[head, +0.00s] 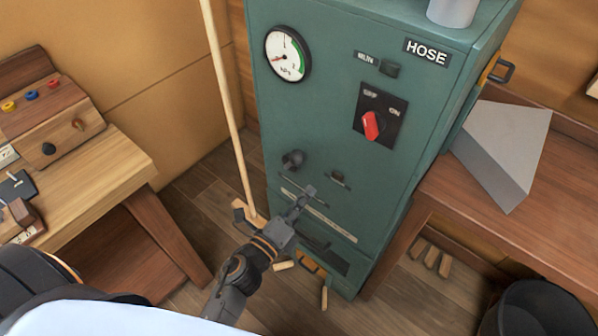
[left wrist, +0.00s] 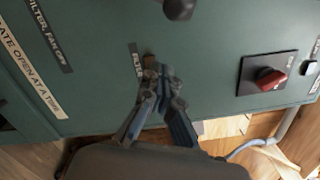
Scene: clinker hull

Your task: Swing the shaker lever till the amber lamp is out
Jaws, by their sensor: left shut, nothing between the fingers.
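The green cabinet (head: 345,120) stands in the middle of the head view. A black ball knob (head: 292,160) sticks out of its lower front and looks like the shaker lever's end; it shows at the top edge of the left wrist view (left wrist: 180,8). A small dark fitting (head: 338,177) to its right seems to be the lamp, with no clear glow; its brownish top (left wrist: 150,60) shows partly behind my fingertips in the wrist view. My left gripper (head: 305,195) is shut and empty, below and right of the knob, apart from it. My right gripper is out of view.
A red switch (head: 372,125) and a gauge (head: 288,54) sit higher on the cabinet. A pale pole (head: 228,110) leans at its left. A wooden bench (head: 90,178) stands left; a shelf (head: 470,205) bearing a grey wedge (head: 505,140) is right. A dark bucket (head: 540,310) is bottom right.

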